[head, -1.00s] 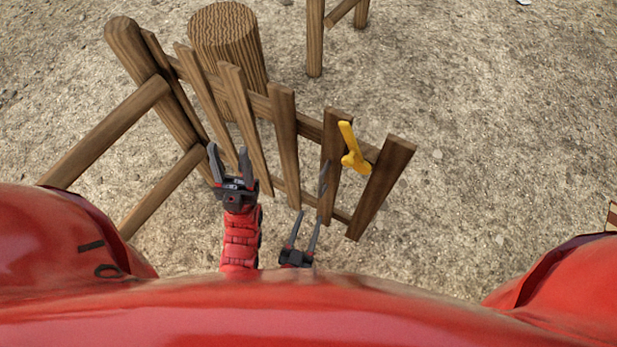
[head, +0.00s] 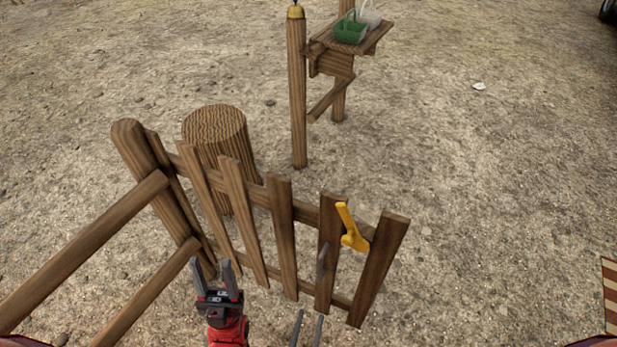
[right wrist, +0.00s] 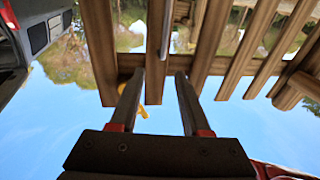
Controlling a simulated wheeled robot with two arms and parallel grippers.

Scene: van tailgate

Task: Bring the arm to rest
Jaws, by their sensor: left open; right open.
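My left gripper (head: 217,280) is open and empty in the head view, low in front of the left part of the wooden gate (head: 283,240). My right gripper (head: 306,326) shows only its fingers at the bottom edge of the head view, open and in front of the gate's right part. In the right wrist view the right gripper (right wrist: 158,88) is open, with nothing between its fingers, and the gate slats (right wrist: 155,50) lie beyond it. A yellow handle (head: 351,228) sits on the gate's right end; a small piece of it shows behind a finger in the right wrist view (right wrist: 143,113).
A thick post (head: 150,180) with rails (head: 90,250) stands left of the gate. A stump (head: 215,130) is behind it. Further back are a post (head: 297,95) and a wooden shelf (head: 372,40) with a green basket (head: 349,30). Bare ground lies to the right.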

